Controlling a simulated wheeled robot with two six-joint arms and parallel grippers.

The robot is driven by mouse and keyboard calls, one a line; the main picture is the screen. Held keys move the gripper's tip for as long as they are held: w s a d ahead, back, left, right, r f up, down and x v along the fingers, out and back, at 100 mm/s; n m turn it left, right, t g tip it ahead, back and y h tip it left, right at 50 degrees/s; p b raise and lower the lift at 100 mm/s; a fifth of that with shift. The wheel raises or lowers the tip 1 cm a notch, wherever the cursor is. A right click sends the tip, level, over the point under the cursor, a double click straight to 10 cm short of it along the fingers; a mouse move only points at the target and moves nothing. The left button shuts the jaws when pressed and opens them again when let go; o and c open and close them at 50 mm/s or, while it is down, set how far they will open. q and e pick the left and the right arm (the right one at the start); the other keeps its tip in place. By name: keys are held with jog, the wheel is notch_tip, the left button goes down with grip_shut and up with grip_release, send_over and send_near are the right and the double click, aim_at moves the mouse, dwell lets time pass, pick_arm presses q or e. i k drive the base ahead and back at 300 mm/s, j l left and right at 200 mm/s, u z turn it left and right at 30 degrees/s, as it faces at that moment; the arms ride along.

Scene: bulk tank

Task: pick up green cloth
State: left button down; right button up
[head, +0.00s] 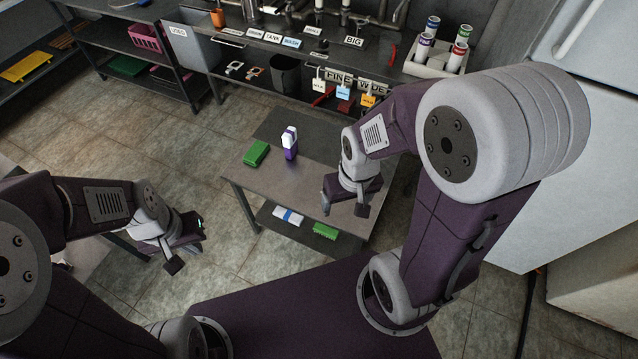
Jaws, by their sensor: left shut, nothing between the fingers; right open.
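A green block-like folded piece (256,153), which looks like the green cloth, lies on the top of the small grey table (262,184), near its left edge. Another green piece (325,231) lies on the shelf below, and I cannot tell from here whether it is cloth or a brush. My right gripper (345,207) is open and empty over the front right part of the table, to the right of the green cloth and apart from it. My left gripper (184,256) is shut and empty, left of the table, over the floor.
A purple bottle with a white cap (290,143) stands just right of the cloth. A blue-and-white item (289,215) lies on the lower shelf. A sink counter (285,48) with labels runs behind. Shelves (130,40) stand at the back left. Tiled floor is clear left of the table.

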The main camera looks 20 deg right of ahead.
aim_at(259, 149)
jog(key=i+j+z, duration=0.1)
jog(key=i+j, duration=0.25)
jog(key=i+j+z, duration=0.1)
jog(key=i+j, duration=0.25)
jog(key=j, duration=0.15)
jog(key=i+j+z, duration=0.1)
jog(key=i+j, duration=0.25)
jog(key=i+j+z, duration=0.1)
jog(key=i+j, duration=0.2)
jog(key=j, duration=0.3)
